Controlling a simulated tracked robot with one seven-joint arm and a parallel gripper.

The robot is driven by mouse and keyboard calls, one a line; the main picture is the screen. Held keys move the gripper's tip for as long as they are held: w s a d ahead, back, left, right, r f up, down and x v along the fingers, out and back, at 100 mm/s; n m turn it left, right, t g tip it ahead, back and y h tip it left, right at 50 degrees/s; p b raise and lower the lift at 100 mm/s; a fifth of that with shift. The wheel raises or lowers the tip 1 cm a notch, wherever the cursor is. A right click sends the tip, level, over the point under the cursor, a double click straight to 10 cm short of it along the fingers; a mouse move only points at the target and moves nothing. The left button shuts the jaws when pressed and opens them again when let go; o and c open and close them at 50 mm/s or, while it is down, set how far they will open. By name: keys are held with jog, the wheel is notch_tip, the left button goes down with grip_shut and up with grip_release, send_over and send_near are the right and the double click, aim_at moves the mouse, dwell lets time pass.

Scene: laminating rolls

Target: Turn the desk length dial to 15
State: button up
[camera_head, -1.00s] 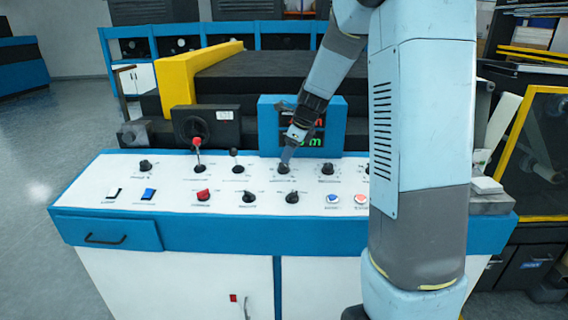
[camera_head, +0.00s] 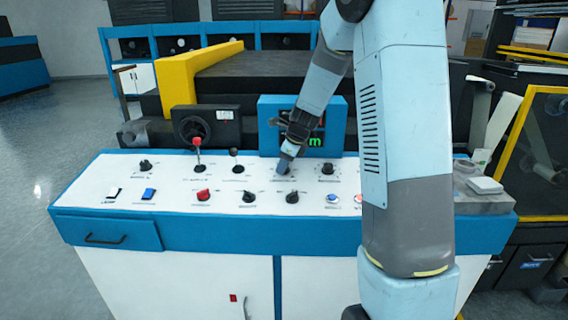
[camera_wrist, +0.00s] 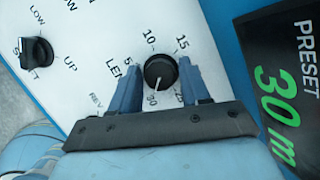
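The length dial is a round black knob (camera_wrist: 160,72) on the white panel, with printed numbers including 5, 10, 15, 25 and 30 around it. Its white pointer line points at about 30. The green preset display (camera_wrist: 275,110) reads 30 m. My gripper (camera_wrist: 161,80) has one blue finger on each side of the knob in the wrist view. The fingers lie close to it; I cannot tell if they press on it. In the head view my gripper (camera_head: 284,168) is down at the panel and mostly hides the dial.
A black selector knob (camera_wrist: 36,52) stands apart on the left in the wrist view. On the desk (camera_head: 110,188), a red-topped lever (camera_head: 197,145), a black knob (camera_head: 327,168) and several switches surround the dial. The display box (camera_head: 335,130) rises behind it.

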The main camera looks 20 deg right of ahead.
jog(key=c, duration=0.5)
